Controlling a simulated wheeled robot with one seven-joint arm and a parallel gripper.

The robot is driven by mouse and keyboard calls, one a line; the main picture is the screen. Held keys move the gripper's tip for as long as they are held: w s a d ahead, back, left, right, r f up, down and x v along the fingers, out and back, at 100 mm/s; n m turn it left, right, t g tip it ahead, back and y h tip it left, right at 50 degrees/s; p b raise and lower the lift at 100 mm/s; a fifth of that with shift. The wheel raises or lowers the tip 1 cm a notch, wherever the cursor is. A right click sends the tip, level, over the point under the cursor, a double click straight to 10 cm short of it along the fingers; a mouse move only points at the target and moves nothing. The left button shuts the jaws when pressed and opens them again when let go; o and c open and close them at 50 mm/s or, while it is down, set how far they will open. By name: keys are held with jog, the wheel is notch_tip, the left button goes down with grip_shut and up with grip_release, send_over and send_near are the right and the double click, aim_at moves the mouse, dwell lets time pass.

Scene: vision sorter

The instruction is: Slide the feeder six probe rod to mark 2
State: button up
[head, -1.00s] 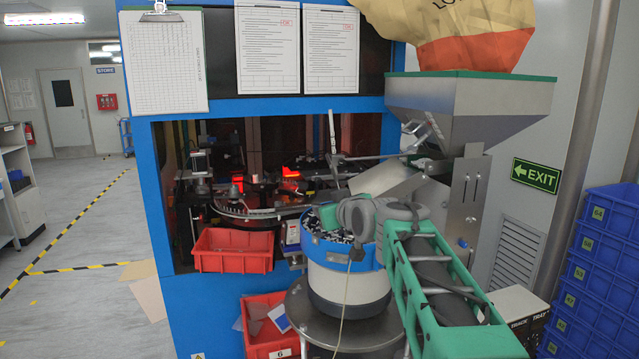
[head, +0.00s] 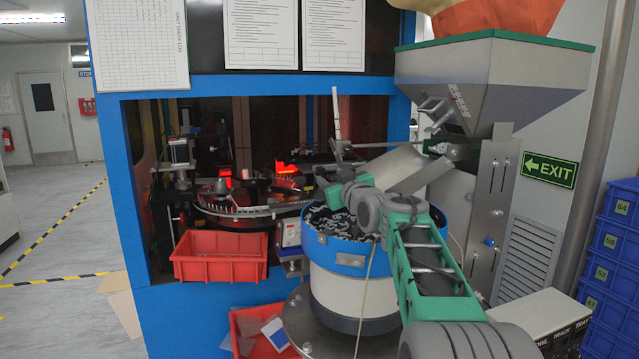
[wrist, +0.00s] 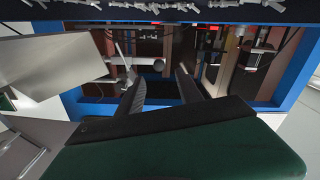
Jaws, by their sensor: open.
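I cannot tell for sure which is the probe rod, and no mark numbers are readable. In the wrist view a pale level rod with a dark round end (wrist: 158,65) shows just beyond the fingers. My gripper (head: 326,184) is above the bowl's far side, below the rods; its fingers are small and hard to make out there. In the wrist view my gripper (wrist: 160,84) is open, with nothing between the fingers.
The blue-rimmed bowl (head: 349,262) holds many small dark and pale parts. A steel hopper (head: 490,85) and chute stand to the right. A red bin (head: 219,257) hangs at the cabinet opening, and another red bin (head: 247,322) is lower. Blue crates (head: 609,260) are stacked at right.

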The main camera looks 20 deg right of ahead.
aim_at(321, 171)
jog(key=w+p, duration=0.3)
jog(key=w, duration=0.4)
jog(key=shift+w+r, duration=0.1)
jog(key=shift+w, duration=0.25)
jog(key=shift+c, duration=0.4)
grip_shut()
dwell(0.6)
